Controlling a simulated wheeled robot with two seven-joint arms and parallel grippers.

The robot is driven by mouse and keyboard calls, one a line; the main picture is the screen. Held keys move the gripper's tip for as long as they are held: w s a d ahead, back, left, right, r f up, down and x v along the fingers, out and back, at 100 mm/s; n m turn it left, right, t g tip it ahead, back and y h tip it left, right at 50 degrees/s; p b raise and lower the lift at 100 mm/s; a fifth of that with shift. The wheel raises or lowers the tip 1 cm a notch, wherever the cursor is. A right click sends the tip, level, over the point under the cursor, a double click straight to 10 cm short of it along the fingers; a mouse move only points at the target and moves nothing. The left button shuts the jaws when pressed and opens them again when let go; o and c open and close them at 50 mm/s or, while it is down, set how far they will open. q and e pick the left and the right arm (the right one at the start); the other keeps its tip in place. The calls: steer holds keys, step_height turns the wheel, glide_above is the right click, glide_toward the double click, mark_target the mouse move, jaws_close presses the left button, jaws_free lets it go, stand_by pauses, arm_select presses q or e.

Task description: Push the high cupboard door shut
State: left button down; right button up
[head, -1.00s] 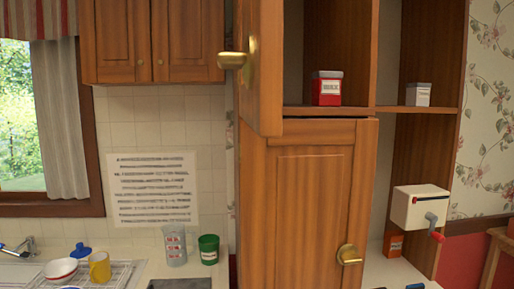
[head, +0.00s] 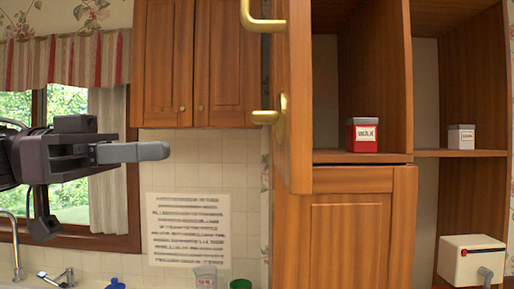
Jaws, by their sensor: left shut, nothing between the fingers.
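The high cupboard door (head: 296,95) stands open, seen nearly edge-on, with brass handles (head: 272,117) on its left side. Behind it the high cupboard's inside shows, with a red and white tin (head: 362,134) on its shelf (head: 335,156). My left gripper (head: 150,152) is at the left, in front of the window, with its fingers together and empty. It points right and is apart from the door, left of it. My right gripper is not in view.
A closed wall cupboard (head: 195,65) hangs between my left gripper and the open door. A lower door (head: 345,235) is shut below the high cupboard. A white tin (head: 461,137) stands on the right shelf. A crank box (head: 472,260) is at lower right.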

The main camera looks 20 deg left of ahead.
arm_select(q)
steer(key=s+r, duration=0.1)
steer(key=s, duration=0.3)
steer(key=p, duration=0.7)
glide_toward(287, 144)
steer(key=shift+g, duration=0.4)
steer(key=x, duration=0.6)
steer(key=shift+d+r, duration=0.1)
steer(key=shift+r, duration=0.15)
steer(key=shift+w+d+f, duration=0.1)
steer(key=shift+w+d, duration=0.05)
steer(key=shift+d, duration=0.15)
